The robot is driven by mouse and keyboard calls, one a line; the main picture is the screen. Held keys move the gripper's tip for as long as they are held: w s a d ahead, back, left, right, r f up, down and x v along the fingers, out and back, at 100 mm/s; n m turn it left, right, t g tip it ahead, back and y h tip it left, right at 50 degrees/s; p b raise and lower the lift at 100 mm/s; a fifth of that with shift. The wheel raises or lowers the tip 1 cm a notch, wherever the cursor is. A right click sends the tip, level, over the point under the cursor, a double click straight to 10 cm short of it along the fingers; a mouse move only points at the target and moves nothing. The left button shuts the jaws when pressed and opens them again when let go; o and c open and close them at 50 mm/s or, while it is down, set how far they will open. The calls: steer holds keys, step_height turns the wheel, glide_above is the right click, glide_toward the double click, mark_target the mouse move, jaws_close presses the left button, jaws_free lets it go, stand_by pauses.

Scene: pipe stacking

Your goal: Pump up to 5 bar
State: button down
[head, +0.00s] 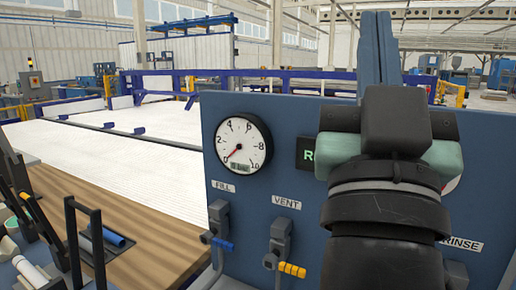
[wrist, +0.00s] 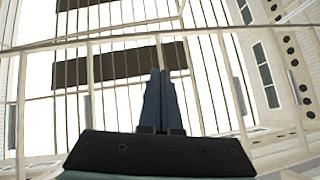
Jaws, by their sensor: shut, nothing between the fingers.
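The round pressure gauge (head: 236,142) is on the blue panel (head: 262,200) in the head view. Its scale runs from 0 to 10, its red needle points at 0, and its small display seems to read 0 bar. Below it are the FILL valve (head: 219,225) with a blue handle and the VENT valve (head: 281,248) with a yellow-orange handle. My gripper (head: 376,22) points up in front of the panel, its fingers shut and empty. In the wrist view my gripper (wrist: 158,72) also has its fingers together, facing the ceiling. My arm hides much of the panel's right side.
A RINSE label (head: 462,246) shows at the lower right, and a dark sign (head: 308,153) starting with R is partly covered. A wooden bench (head: 125,215) with a rack (head: 85,240) and small parts stands at the left. A blue rail (head: 290,75) runs behind the panel.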

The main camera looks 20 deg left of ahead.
step_height(320, 180, up, 23)
steer(key=p, duration=2)
steer(key=shift+s, duration=0.4)
steer(key=shift+f, duration=0.1)
step_height(320, 180, down, 11)
steer(key=b, duration=1)
steer(key=shift+w+f, duration=0.15)
steer(key=shift+w, duration=0.25)
steer(key=shift+f, duration=0.15)
step_height(320, 180, down, 7)
steer(key=b, duration=0.6)
steer(key=shift+w, duration=0.1)
steer(key=shift+w+f+b, duration=0.1)
steer(key=shift+f+b, duration=1.05)
steer(key=shift+b, duration=0.05)
